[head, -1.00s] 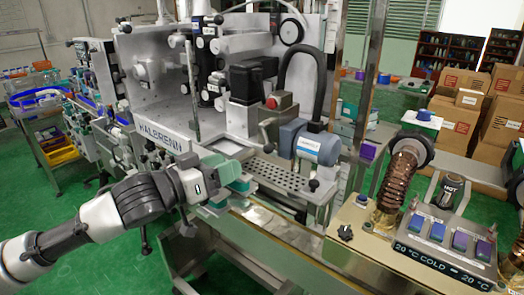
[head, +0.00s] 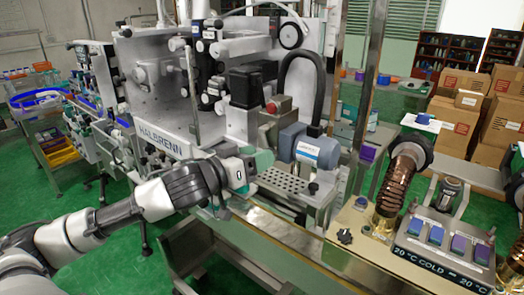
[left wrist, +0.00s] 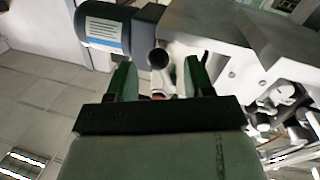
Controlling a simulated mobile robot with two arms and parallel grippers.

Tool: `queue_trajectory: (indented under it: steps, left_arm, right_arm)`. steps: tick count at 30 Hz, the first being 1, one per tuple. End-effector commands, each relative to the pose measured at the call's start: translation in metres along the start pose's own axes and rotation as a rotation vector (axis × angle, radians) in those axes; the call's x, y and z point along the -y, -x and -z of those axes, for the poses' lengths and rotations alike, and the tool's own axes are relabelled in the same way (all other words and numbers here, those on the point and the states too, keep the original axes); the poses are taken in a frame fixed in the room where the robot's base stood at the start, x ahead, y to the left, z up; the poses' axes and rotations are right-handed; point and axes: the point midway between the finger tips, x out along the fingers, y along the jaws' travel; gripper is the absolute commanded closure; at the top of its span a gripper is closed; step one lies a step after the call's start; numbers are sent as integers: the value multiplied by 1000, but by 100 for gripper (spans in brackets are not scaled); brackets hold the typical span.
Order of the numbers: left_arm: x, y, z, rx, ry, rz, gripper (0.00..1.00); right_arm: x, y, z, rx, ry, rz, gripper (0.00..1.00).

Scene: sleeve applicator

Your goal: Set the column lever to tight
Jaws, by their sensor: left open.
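My left gripper (head: 258,162) reaches in from the left in the head view, its green fingers at the front of the white HALBRENN machine (head: 165,140). In the left wrist view the two green fingers (left wrist: 158,80) stand apart with a clear gap. A round black knob (left wrist: 159,58) shows between and just beyond the fingertips; it may be the end of the column lever. No finger is seen closed on it. The lever's arm and any tight marking cannot be made out. My gripper covers part of this spot in the head view. My right gripper is not in view.
A blue-grey motor (head: 308,148) stands right of my gripper, close to the fingers in the wrist view (left wrist: 105,28). A perforated plate (head: 285,182) lies below. A control box (head: 440,245) with several coloured buttons and a ribbed copper-coloured hose (head: 393,190) are at the right.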

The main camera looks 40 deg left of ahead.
Motion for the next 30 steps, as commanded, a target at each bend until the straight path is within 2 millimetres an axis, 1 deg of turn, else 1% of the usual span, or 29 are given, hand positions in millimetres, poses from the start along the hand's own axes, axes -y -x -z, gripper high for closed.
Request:
queue_trajectory:
  steps: [1,7,18,20,27,28,30]
  left_arm:
    - [-1,-4,4,-4,2,-1,48]
    - [-2,-15,2,-2,-2,-2,48]
    - [-2,-17,0,1,-3,-3,48]
    - [-2,-17,0,1,-3,-3,56]
    - [-2,-17,0,1,-3,-3,92]
    - [-2,-17,0,1,-3,-3,96]
    - [-1,-17,0,2,-8,-2,96]
  right_arm:
    - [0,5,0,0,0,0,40]
    - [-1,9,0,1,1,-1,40]
    - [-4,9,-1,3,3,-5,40]
    - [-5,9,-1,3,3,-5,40]
    - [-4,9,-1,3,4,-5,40]
    - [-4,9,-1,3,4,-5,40]
    - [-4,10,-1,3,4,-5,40]
